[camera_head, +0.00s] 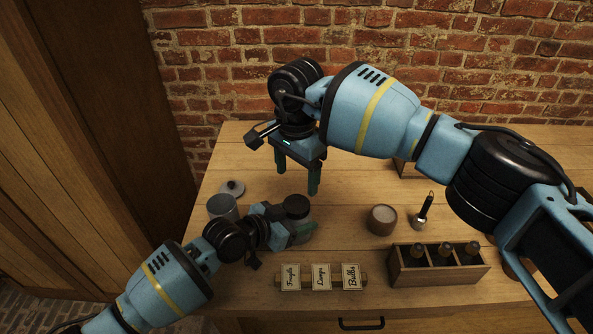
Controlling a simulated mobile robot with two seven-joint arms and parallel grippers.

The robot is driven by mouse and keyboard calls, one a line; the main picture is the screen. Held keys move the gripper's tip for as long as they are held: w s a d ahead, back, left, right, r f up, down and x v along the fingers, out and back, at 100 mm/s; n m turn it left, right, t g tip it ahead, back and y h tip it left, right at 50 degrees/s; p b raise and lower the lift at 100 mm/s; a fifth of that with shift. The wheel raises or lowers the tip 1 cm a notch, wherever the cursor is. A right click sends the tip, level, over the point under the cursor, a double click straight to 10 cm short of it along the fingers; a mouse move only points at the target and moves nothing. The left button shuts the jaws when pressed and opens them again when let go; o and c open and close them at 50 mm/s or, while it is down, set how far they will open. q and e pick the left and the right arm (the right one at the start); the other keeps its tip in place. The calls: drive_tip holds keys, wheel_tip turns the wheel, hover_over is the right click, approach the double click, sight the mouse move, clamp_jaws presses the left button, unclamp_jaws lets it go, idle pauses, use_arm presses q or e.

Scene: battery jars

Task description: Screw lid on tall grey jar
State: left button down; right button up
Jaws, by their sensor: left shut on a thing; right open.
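My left gripper (294,224) is shut around a jar with a dark round top (297,204), which stands on the table. The fingers cover most of this jar's body, and I cannot tell whether the dark top is a lid or an open mouth. A grey cylindrical jar (222,207) stands to its left, partly beside my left arm. A grey round lid (232,188) with a small knob lies on the table just behind the grey jar. My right gripper (298,181) is open and empty, pointing down above and behind the held jar.
A round tan container (381,220) and a small flashlight-like object (423,211) stand to the right. A wooden box (437,276) with dark bottles and a rack of labelled cards (321,277) sit at the front. The table's back left is clear.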

sight(297, 203)
drive_tip(key=shift+f, duration=3.95)
drive_tip(key=c, duration=1)
drive_tip(key=m, duration=0.4)
drive_tip(key=shift+m, duration=0.4)
drive_tip(key=o, duration=1.1)
drive_tip(key=shift+c, duration=0.2)
drive_tip(key=shift+r, duration=2.3)
